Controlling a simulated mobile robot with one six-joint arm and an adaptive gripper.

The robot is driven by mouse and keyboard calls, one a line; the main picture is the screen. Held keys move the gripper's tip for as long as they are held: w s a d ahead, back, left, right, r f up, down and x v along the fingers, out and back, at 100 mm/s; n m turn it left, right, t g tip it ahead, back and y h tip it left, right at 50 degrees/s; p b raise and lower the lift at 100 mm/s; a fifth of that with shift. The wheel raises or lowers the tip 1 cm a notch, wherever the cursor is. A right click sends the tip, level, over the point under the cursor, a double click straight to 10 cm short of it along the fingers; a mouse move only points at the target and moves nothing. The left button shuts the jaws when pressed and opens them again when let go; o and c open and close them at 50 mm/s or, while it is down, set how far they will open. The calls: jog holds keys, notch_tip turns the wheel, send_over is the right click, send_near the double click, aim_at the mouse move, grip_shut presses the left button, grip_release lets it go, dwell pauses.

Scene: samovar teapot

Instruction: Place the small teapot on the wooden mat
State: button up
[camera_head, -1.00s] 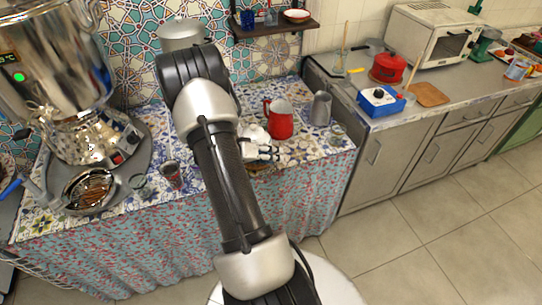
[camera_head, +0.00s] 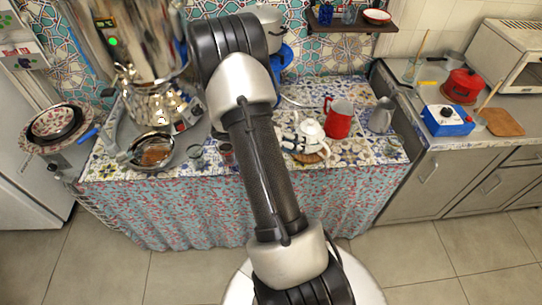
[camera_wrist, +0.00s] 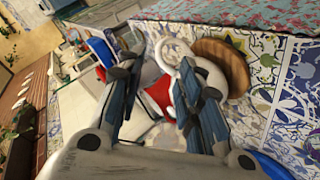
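The small white teapot (camera_head: 312,129) stands on the tiled table, right of my arm, in the head view. The round wooden mat (camera_head: 310,158) shows just in front of its base. In the wrist view the teapot (camera_wrist: 213,76) is partly hidden behind my right-hand finger, and it overlaps the mat (camera_wrist: 235,62). I cannot tell whether it rests on the mat or beside it. My gripper (camera_wrist: 154,68) is open, its fingers apart with the teapot close by. I cannot tell whether a finger touches it.
A red pitcher (camera_head: 339,120) stands right behind the teapot, with a grey metal jug (camera_head: 381,115) farther right. The large samovar (camera_head: 140,50), a pan (camera_head: 153,150) and small glasses are on the left. The counter on the right holds a blue box (camera_head: 447,121) and red pot (camera_head: 462,86).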

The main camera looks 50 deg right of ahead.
jog(key=w+a+r+n+t+y, duration=0.3)
jog(key=a+r+n+t, duration=0.15)
jog(key=a+r, duration=1.2)
jog(key=s+a+r+n+t+y, duration=0.2)
jog(key=a+n, duration=0.1)
jog(key=a, duration=0.4)
jog(key=s+a+r+n+t+y, duration=0.1)
jog(key=s+a+r+n+t, duration=0.1)
jog(key=a, duration=0.6)
jog(key=s+a+r+n+t+y, duration=0.2)
jog(key=a+n+t, duration=0.1)
jog(key=a+n, duration=0.3)
jog(key=shift+s+a+r+y, duration=0.2)
jog(key=shift+a+r+y, duration=0.15)
jog(key=shift+a, duration=0.9)
jog(key=shift+d, duration=0.15)
